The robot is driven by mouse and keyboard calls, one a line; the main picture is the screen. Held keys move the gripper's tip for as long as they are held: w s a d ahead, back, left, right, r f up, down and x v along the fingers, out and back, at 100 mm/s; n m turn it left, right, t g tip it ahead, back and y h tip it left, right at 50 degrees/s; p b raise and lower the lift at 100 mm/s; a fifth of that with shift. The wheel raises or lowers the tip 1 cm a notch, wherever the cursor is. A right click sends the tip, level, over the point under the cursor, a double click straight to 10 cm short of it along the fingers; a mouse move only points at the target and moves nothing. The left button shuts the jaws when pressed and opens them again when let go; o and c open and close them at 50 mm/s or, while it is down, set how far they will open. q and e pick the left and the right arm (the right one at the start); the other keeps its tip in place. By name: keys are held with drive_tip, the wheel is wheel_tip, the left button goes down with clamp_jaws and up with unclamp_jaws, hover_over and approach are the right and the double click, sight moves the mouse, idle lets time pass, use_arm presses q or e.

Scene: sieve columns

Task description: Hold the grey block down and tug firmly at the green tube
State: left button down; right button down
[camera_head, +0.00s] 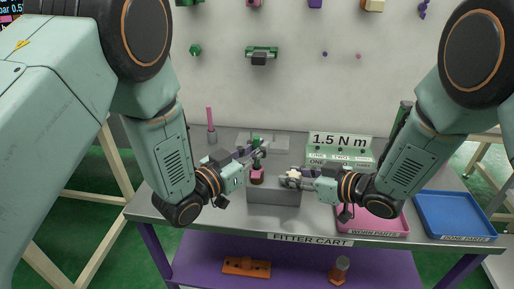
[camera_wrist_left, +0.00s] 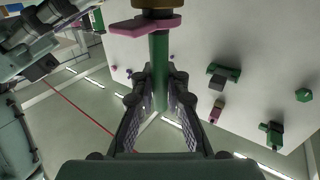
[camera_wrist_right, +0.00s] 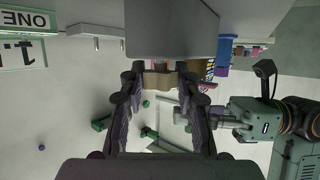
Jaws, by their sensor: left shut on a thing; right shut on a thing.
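The grey block (camera_head: 275,195) stands on the cart's top and fills the upper middle of the right wrist view (camera_wrist_right: 172,28). A pink part (camera_head: 257,175) shows at its left end. The green tube (camera_wrist_left: 159,55) runs between my left fingers in the left wrist view, beyond a pink piece (camera_wrist_left: 145,23) and a brown-gold collar (camera_wrist_left: 158,4). My left gripper (camera_head: 260,149) is shut on the tube above the block. My right gripper (camera_head: 291,177) is at the block's right end, shut on a tan part (camera_wrist_right: 160,79) there. Its join to the block is hidden.
A pink tray (camera_head: 370,222) marked WORN PARTS and a blue tray (camera_head: 454,215) marked DONE PARTS stand at the right. A green box (camera_head: 340,153) with a 1.5 N m sign stands behind. A pink rod (camera_head: 210,122) stands upright at the back left.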

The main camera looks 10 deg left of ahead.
use_arm(q)
drive_tip(key=shift+a+r, duration=0.1)
drive_tip(key=shift+r, duration=0.2)
use_arm(e)
drive_tip(key=shift+d, duration=0.1)
use_arm(q)
drive_tip(key=shift+f, duration=0.2)
use_arm(e)
drive_tip(key=shift+f, duration=0.1)
use_arm(q)
drive_tip(key=c, duration=1.3)
unclamp_jaws()
drive_tip(key=shift+s+f, duration=0.1)
drive_tip(key=v, duration=1.1)
drive_tip(key=shift+s+a, duration=0.25)
drive_tip(key=shift+s, duration=0.05)
use_arm(e)
drive_tip(key=c, duration=0.9)
unclamp_jaws()
drive_tip(key=shift+o, duration=0.2)
